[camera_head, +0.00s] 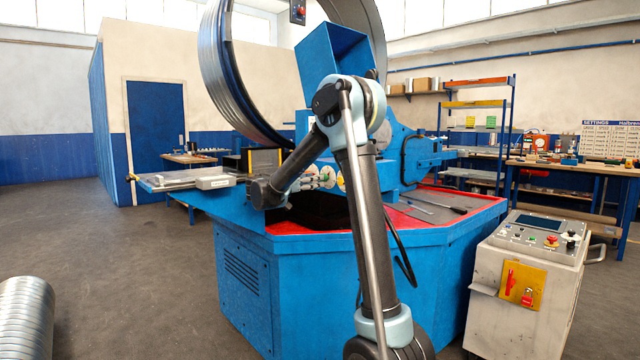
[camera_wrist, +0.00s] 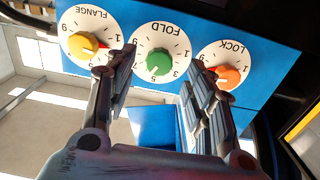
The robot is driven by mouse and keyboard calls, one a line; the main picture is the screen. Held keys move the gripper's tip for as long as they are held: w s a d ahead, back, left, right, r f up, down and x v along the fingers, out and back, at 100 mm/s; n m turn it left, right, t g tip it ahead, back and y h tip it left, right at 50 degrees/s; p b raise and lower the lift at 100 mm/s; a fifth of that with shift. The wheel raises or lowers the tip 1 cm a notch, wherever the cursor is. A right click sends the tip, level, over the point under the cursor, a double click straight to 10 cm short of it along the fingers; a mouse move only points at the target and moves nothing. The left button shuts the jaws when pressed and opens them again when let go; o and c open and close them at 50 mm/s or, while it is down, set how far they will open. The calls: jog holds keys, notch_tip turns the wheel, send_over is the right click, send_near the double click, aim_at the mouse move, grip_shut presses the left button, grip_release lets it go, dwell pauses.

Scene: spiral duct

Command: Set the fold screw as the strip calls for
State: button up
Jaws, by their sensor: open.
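In the wrist view the fold screw is a green knob (camera_wrist: 159,62) on a white numbered dial marked FOLD, on a blue panel. A yellow FLANGE knob (camera_wrist: 83,45) is to its left and an orange LOCK knob (camera_wrist: 228,77) to its right. The lettering is upside down, and I cannot read the green knob's setting. My gripper (camera_wrist: 162,66) is open, its fingertips on either side of the FOLD dial. I cannot tell whether they touch the knob. In the head view my arm partly hides the dials (camera_head: 326,177) on the blue machine (camera_head: 300,265).
A grey control cabinet (camera_head: 528,275) with a screen and buttons stands right of the machine. A SETTINGS board (camera_head: 610,138) hangs at far right, too small to read. A feed table (camera_head: 165,183) juts left.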

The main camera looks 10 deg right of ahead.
aim_at(325, 178)
jog(key=shift+x, duration=2.3)
jog(key=c, duration=1.1)
